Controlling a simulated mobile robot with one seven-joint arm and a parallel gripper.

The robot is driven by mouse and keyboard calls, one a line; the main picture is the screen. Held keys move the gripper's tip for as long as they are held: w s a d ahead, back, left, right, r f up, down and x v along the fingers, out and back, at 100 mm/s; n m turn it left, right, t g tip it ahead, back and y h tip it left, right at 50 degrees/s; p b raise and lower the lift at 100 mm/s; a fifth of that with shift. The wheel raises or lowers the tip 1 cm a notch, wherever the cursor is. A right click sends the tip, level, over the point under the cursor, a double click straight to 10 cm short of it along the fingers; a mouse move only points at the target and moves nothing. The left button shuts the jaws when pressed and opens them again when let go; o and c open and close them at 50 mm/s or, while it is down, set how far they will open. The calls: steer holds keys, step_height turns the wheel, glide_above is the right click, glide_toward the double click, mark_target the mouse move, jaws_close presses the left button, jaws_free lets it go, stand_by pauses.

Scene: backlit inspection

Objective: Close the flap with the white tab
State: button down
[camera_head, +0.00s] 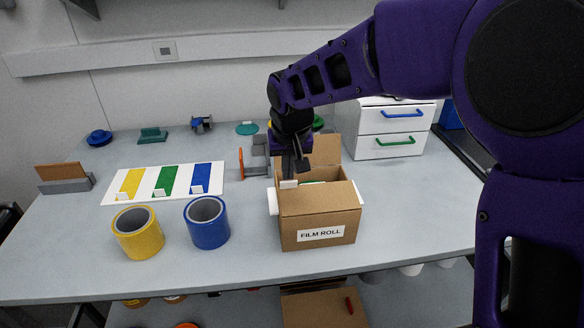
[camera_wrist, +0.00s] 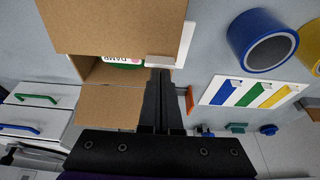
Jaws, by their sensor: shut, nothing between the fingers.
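The cardboard box (camera_head: 318,224) labelled FILM ROLL stands on the table. Its near flap (camera_head: 318,195) lies over the front of the opening and also shows in the wrist view (camera_wrist: 118,25). A white tab (camera_head: 289,184) is at this flap's far left corner, and it shows in the wrist view (camera_wrist: 160,60). The far flap (camera_head: 325,150) stands up behind; it shows in the wrist view (camera_wrist: 110,105). A green roll (camera_wrist: 123,65) with a white label is inside, partly covered. My gripper (camera_head: 302,166) is shut and empty over the opening, its tips close to the tab; contact is unclear.
A white strip (camera_head: 272,201) is at the box's left side. Yellow (camera_head: 138,232) and blue (camera_head: 206,222) tape rolls stand to the left, before a colour-striped board (camera_head: 165,183). A white drawer unit (camera_head: 395,128) is behind right.

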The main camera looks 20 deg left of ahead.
steer(key=shift+w+a+f, duration=0.25)
steer(key=shift+w+f, duration=0.25)
steer(key=shift+f, duration=0.15)
steer(key=shift+b, duration=0.3)
steer(key=shift+s+d, duration=0.35)
steer(key=shift+s, duration=0.3)
steer(key=shift+r, duration=0.15)
step_height(320, 180, up, 14)
steer(key=w+p, duration=0.1)
steer(key=p, duration=0.2)
steer(key=shift+w+a+f, duration=0.2)
steer(key=shift+w+a, duration=0.15)
steer(key=shift+a, duration=0.05)
